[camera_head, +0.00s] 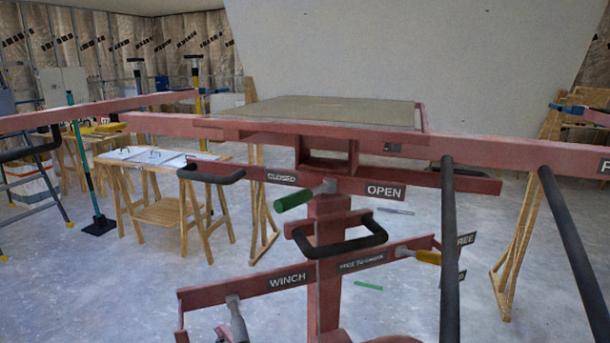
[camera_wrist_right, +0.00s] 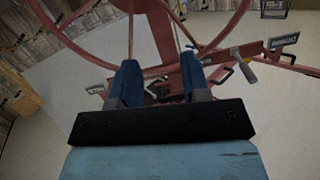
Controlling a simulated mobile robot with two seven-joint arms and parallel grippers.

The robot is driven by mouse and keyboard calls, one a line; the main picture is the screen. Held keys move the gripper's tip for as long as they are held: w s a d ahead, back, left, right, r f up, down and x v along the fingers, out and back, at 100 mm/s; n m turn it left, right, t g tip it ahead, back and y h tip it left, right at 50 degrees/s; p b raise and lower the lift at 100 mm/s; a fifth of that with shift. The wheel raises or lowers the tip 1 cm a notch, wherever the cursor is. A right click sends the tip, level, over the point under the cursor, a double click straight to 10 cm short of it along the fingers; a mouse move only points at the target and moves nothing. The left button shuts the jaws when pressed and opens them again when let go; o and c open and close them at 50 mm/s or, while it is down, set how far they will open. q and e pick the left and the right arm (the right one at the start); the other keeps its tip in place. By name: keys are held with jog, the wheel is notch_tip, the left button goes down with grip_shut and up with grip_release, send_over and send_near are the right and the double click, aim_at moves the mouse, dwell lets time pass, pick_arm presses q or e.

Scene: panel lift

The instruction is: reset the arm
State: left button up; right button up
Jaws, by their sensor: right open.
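The red panel lift (camera_head: 325,285) stands in the middle of the head view, its crossbars reaching left and right. A green-handled lever (camera_head: 293,201) sits between the signs CLOSED (camera_head: 281,177) and OPEN (camera_head: 385,191), with its grip pointing down left. A yellow handle (camera_head: 427,257) is on the lower bar, and a grey winch handle (camera_head: 238,322) hangs by the WINCH sign (camera_head: 288,281). In the right wrist view my right gripper (camera_wrist_right: 159,82) is open, its two blue fingers apart with nothing visibly held. Red lift parts (camera_wrist_right: 225,65) show beyond it. My left gripper is not in view.
A flat board (camera_head: 330,111) lies on top of the lift, and a large pale panel (camera_head: 410,50) stands behind. Wooden trestles (camera_head: 185,205) with a white top are at left. A red wheel (camera_wrist_right: 135,35) crosses the right wrist view. Grey floor (camera_head: 120,290) is open at front left.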

pick_arm(q)
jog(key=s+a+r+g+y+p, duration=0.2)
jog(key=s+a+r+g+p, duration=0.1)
jog(key=p, duration=1.3)
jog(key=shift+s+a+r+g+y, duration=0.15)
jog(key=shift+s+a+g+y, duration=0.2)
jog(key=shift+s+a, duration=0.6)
pick_arm(e)
jog(key=s+d+r+g+h, duration=0.2)
jog(key=s+d+r+g, duration=0.1)
jog(key=s+d, duration=0.1)
jog(key=shift+s+d+g+h, duration=0.3)
jog(key=shift+s+d+h, duration=0.1)
jog(key=shift+d, duration=0.1)
